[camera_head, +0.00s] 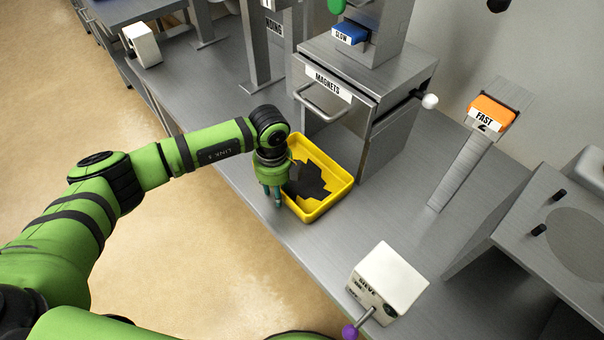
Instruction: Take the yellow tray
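The yellow tray (345,186) is a shallow rectangular bin on the grey metal bench, just in front of the cabinet marked MAGNETS. A dark, jagged-edged patch (309,181) covers part of its floor; I cannot tell whether it is material or shadow. My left gripper (274,197) points down at the tray's left rim and hides part of that side. Its fingertips look close to the rim, but I cannot tell whether they touch it or how far apart they are. My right gripper is not in view.
The MAGNETS cabinet (335,88) with a bar handle stands right behind the tray. A white SIEVE lever box (388,280) sits at the bench's front right. An orange FAST button (491,112) stands on a post at the right. The bench between them is clear.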

